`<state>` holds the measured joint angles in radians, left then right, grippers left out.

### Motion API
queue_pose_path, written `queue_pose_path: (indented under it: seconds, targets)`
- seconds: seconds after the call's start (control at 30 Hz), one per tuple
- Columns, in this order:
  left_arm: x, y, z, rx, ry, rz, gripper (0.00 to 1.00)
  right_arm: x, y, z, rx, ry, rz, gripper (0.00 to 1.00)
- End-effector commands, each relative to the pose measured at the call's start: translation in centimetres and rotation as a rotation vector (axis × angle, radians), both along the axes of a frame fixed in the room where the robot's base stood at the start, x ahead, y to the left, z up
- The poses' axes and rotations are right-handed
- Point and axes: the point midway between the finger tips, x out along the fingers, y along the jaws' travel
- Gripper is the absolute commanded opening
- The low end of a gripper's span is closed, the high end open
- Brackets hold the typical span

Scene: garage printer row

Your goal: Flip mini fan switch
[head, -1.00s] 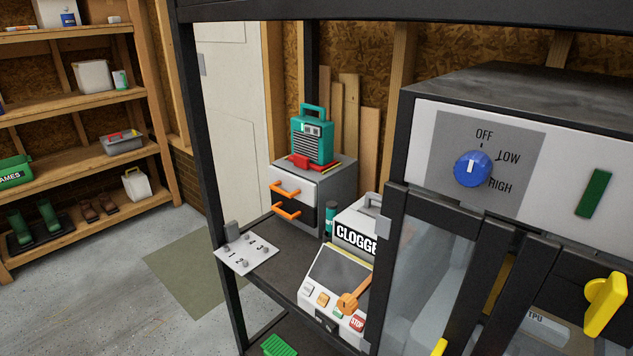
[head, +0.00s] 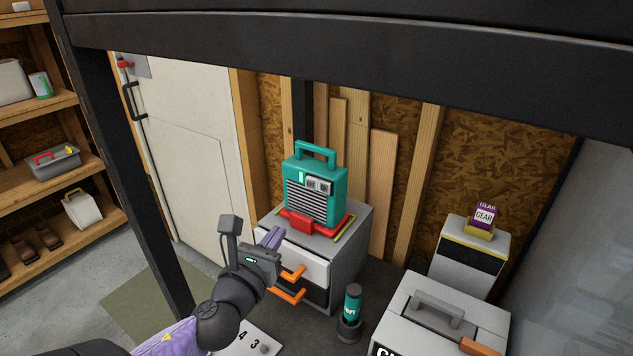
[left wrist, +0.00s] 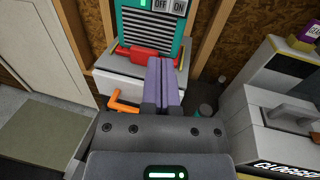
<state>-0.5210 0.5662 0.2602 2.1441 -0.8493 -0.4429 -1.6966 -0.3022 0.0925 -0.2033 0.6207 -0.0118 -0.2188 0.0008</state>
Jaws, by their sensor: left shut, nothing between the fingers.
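The teal mini fan (head: 315,189) stands upright on the small drawer cabinet in the head view, with a grille and two switch buttons on its front. In the left wrist view the fan (left wrist: 140,28) is cut off at the top, and its buttons (left wrist: 169,6) read OFF and ON. My left gripper (head: 272,236) is shut and empty, in front of the cabinet and below the fan. In the left wrist view its purple fingers (left wrist: 163,75) lie together, pointing toward the fan's base, apart from the buttons. My right gripper is not in view.
The drawer cabinet (head: 343,240) has orange handles. A red object (head: 300,222) lies before the fan. A teal canister (head: 351,302) stands to the right, near a grey-handled box (head: 405,312). A dark rack post (head: 128,165) and overhead beam (head: 350,45) frame the space.

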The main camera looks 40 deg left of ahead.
Motion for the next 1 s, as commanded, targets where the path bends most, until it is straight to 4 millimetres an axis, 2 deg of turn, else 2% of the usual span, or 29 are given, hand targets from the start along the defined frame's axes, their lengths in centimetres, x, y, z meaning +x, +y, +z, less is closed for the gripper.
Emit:
queue_pose_path:
  seconds: [0.17,0.27,0.8,1.0]
  targets:
    - [0.1,0.0,-0.1,-0.003,0.001,0.000,0.00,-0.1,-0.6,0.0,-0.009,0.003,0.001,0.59]
    - [0.8,0.3,-0.1,-0.005,-0.002,0.000,0.00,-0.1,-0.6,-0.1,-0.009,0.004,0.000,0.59]
    - [11.1,3.9,-0.3,-0.006,-0.001,0.003,0.00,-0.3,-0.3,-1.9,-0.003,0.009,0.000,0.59]
    - [13.0,4.5,-0.2,-0.007,0.002,0.001,0.00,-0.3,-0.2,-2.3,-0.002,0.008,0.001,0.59]
